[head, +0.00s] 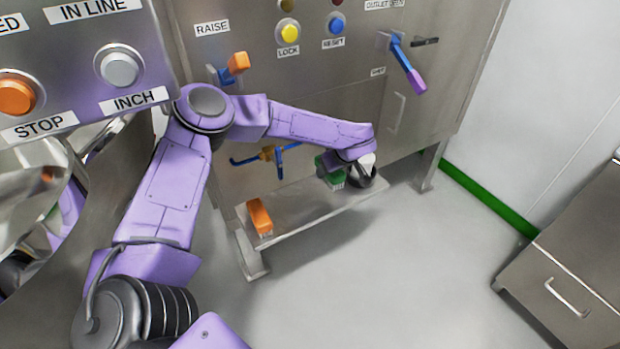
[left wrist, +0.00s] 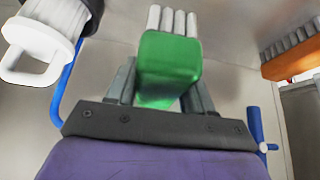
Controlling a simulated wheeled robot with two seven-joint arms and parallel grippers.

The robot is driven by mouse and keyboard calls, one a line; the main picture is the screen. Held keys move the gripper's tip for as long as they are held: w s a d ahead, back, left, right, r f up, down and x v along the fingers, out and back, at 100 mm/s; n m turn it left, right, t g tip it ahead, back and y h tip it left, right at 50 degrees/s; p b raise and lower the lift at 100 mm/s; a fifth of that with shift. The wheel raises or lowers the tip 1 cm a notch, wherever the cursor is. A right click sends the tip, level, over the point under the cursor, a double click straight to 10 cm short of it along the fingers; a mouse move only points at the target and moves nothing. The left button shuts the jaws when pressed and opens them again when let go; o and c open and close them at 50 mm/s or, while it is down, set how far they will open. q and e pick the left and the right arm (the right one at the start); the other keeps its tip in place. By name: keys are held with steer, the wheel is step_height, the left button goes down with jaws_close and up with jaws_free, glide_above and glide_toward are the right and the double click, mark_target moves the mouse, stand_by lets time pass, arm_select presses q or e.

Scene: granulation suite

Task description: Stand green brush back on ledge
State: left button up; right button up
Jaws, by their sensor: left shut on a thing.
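The green brush (head: 332,174) is at the far right part of the steel ledge (head: 312,212) in the head view, with its pale bristles pointing down. My left gripper (head: 338,166) is at the brush, partly hidden behind my wrist. In the left wrist view the green brush (left wrist: 170,62) sits between the fingers of my left gripper (left wrist: 160,95), which is shut on it. Its white bristles stick out beyond the green block. I cannot tell whether the bristles touch the ledge. My right gripper is not in view.
An orange brush (head: 259,216) stands at the ledge's left end. A white and dark item (head: 366,163) is close beside my gripper. A steel cabinet (head: 570,260) stands at right; the floor before the ledge is clear.

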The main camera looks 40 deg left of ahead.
mark_target(341, 178)
arm_select(q)
step_height(341, 178, down, 8)
steer(key=shift+f+b, duration=0.25)
steer(key=shift+b, duration=0.4)
steer(key=o, duration=1.4)
steer(key=shift+r, duration=0.1)
steer(key=p+v, duration=0.1)
steer(key=v, duration=0.6)
steer(key=shift+s+d+r, duration=0.1)
steer(key=shift+r, duration=0.1)
